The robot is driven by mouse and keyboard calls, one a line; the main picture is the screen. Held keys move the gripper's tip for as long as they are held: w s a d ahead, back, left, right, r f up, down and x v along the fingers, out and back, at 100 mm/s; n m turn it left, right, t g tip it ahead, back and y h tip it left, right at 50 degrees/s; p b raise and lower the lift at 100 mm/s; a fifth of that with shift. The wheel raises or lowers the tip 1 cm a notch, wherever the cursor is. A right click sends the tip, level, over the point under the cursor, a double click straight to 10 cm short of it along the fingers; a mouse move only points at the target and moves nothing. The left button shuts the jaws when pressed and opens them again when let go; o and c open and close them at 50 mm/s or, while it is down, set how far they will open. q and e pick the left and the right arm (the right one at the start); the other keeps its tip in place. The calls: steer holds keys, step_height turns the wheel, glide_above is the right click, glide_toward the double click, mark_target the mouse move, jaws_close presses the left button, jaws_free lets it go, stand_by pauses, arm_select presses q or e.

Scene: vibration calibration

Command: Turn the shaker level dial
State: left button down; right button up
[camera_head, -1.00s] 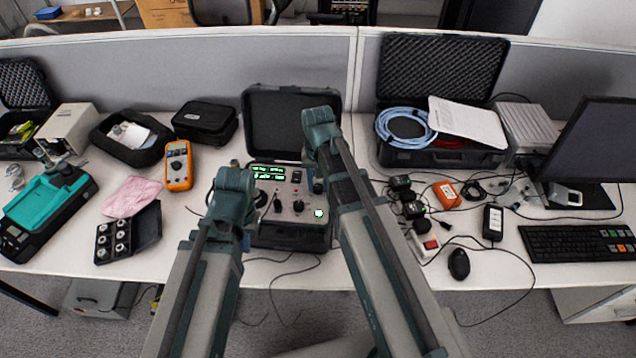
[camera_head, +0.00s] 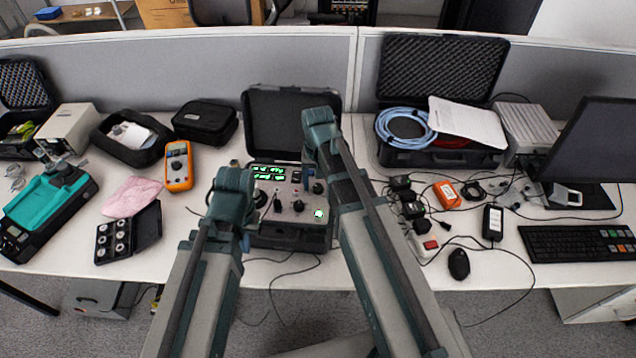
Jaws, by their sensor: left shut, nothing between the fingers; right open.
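The shaker control unit (camera_head: 290,240) is an open black case with a grey panel, green lit displays (camera_head: 269,173) and a lit green spot at the lower right. Several black knobs show on the panel, including one at the lower middle (camera_head: 298,206) and one at the right (camera_head: 318,187). Which is the level dial is too small to read. My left gripper (camera_head: 246,242) is shut and empty at the unit's front left edge, mostly hidden by its wrist. My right gripper (camera_head: 308,180) is open over the panel's upper right, close to the right knob; contact cannot be told.
An orange multimeter (camera_head: 178,166) and a black pouch (camera_head: 205,122) lie left of the unit. A case with blue cable (camera_head: 403,128), adapters and a red-switch power strip (camera_head: 430,245) lie to the right. Loose black cables run over the desk's front edge.

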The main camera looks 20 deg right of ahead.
mark_target(318, 187)
step_height(318, 187, up, 14)
steer(key=p, duration=1.3)
steer(key=shift+f+p, duration=0.15)
steer(key=shift+p, duration=0.15)
steer(key=s+a+f+n+b, duration=0.3)
steer(key=s+a, duration=0.2)
steer(key=s, duration=0.2)
steer(key=s+a+f+n+h+b, duration=0.1)
steer(key=s+a+f+n+b, duration=0.3)
steer(key=s, duration=0.3)
steer(key=shift+a+f, duration=0.15)
steer(key=shift+a, duration=0.4)
steer(key=shift+s, duration=0.1)
steer(key=shift+d, duration=0.1)
